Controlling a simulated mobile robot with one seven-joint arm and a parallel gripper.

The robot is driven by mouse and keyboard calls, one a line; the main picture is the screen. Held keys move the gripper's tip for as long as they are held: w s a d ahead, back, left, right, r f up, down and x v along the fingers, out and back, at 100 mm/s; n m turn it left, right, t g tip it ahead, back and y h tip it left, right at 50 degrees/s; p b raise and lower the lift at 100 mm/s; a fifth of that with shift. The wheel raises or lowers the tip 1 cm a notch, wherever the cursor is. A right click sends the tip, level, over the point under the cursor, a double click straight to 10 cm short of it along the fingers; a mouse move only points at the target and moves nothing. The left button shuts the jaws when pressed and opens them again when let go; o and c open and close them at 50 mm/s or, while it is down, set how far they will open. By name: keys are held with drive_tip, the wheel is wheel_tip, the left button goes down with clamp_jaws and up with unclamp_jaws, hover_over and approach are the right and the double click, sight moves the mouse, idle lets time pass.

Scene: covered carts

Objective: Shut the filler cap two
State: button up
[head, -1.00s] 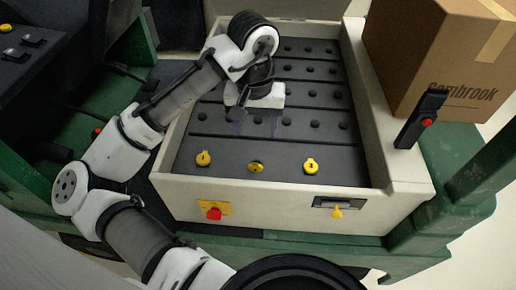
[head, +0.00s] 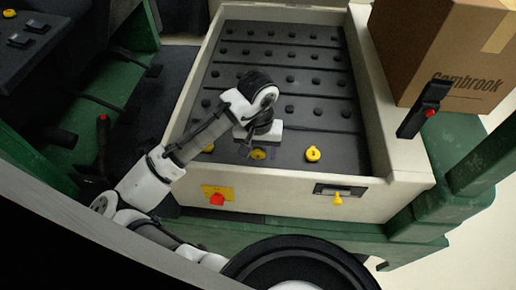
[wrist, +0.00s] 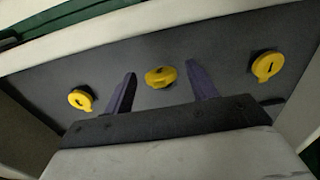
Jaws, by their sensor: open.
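Three yellow filler caps sit in a row on the dark battery top, along the cart's front wall. In the head view they are the left cap (head: 208,148), partly hidden by my arm, the middle cap (head: 258,154) and the right cap (head: 313,154). My gripper (head: 262,147) is over the middle cap. In the wrist view the open purple fingers (wrist: 160,70) stand on either side of the middle cap (wrist: 160,77), with nothing gripped. This cap looks flatter and differently angled than its two neighbours. I cannot read its number or tell whether the fingers touch it.
The cream front wall (head: 290,203) rises close to the caps and carries a red knob (head: 217,199) and a yellow lever (head: 338,199). A black handle (head: 424,110) stands on the right rim beside a cardboard box (head: 445,55). Several black plugs fill the rows behind.

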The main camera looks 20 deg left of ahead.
drive_tip(key=c, duration=1)
